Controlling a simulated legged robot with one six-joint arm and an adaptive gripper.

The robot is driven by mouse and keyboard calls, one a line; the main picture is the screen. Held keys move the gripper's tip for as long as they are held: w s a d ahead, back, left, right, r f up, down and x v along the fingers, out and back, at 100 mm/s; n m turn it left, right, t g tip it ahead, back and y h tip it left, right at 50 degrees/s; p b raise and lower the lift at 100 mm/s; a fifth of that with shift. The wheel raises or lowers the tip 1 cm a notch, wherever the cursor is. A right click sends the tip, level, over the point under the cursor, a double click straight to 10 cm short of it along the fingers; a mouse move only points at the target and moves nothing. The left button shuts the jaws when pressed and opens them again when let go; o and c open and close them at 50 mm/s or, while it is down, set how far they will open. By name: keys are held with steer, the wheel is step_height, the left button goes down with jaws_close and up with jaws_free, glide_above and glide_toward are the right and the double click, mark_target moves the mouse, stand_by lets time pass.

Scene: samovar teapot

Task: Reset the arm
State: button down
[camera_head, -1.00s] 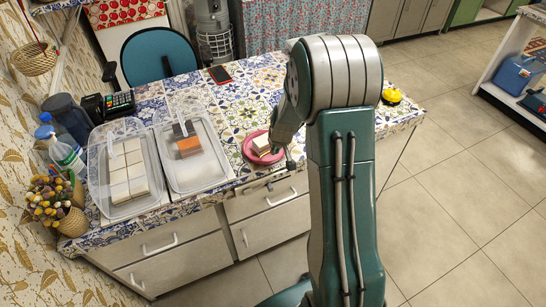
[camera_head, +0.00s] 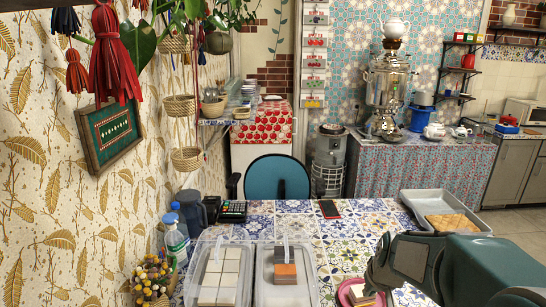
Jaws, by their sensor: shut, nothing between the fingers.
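My arm (camera_head: 480,268) fills the lower right of the head view, with its dark green and pale links bent down toward the bottom edge. My gripper's fingers do not show; they are hidden or below the frame. A pink plate (camera_head: 345,296) with a pale and brown piece on it lies on the table just left of my arm, cut off by the bottom edge.
Two clear containers hold white blocks (camera_head: 220,270) and an orange-topped block (camera_head: 285,272) on the patterned table (camera_head: 345,240). A grey tray (camera_head: 420,200) holds brown tiles behind my arm. A teal chair (camera_head: 277,178) and a samovar (camera_head: 388,90) stand behind.

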steer(key=s+a+r, duration=0.2)
steer(key=s+r, duration=0.1)
steer(key=s, duration=0.4)
steer(key=s+a+r, duration=0.2)
steer(key=s+r, duration=0.1)
steer(key=s, duration=0.4)
steer(key=s+a+r+t, duration=0.1)
steer(key=s+a+r, duration=0.2)
steer(key=s, duration=0.4)
steer(key=shift+r, duration=0.45)
